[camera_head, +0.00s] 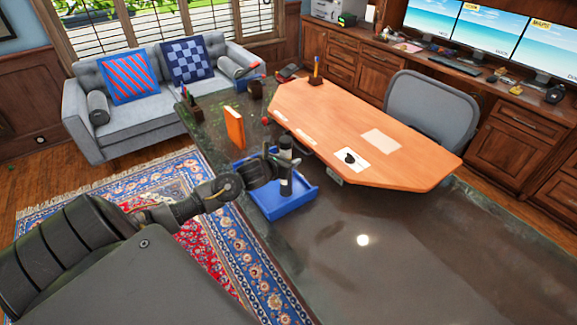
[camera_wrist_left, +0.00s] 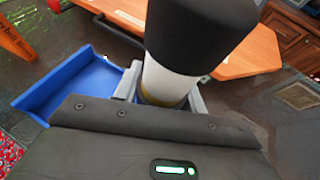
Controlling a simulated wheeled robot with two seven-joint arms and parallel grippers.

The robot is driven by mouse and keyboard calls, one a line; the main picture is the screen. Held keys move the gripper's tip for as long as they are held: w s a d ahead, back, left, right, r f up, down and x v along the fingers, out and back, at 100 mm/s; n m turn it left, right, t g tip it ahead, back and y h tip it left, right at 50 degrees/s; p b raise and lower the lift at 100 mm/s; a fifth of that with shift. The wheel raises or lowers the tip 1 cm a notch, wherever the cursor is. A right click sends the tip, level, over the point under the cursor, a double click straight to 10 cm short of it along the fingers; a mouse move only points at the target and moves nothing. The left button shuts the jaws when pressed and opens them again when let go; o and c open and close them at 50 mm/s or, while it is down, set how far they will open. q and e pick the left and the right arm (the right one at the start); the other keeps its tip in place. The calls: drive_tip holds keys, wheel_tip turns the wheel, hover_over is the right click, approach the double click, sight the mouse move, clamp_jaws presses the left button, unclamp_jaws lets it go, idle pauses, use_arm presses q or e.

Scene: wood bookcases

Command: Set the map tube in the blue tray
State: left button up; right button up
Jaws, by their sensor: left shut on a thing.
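The map tube (camera_head: 286,179) is a white cylinder with black ends, held upright in my left gripper (camera_head: 278,168). In the left wrist view the tube (camera_wrist_left: 172,82) rises between the fingers of the left gripper (camera_wrist_left: 165,98), its black cap close to the camera. The blue tray (camera_head: 294,207) lies on the dark desk, and the tube is in front of or over it in the head view. In the left wrist view the tray (camera_wrist_left: 40,98) shows to the left of the tube. The tube's lower end is hidden in the wrist view; I cannot tell whether it touches the tray. My right gripper is out of view.
An orange book (camera_head: 234,128) stands on the dark desk behind the tray. A raised wooden desktop (camera_head: 350,125) lies beyond it, with a grey chair (camera_head: 432,105) behind. The dark desk's near right part (camera_head: 400,250) is clear.

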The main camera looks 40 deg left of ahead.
use_arm(q)
wheel_tip(320, 180, down, 3)
drive_tip(key=shift+w+a+f, duration=0.1)
drive_tip(key=shift+w+a, duration=0.05)
drive_tip(key=shift+f, duration=0.15)
drive_tip(key=shift+f, duration=0.2)
drive_tip(key=o, duration=1.4)
drive_tip(key=shift+c, duration=0.2)
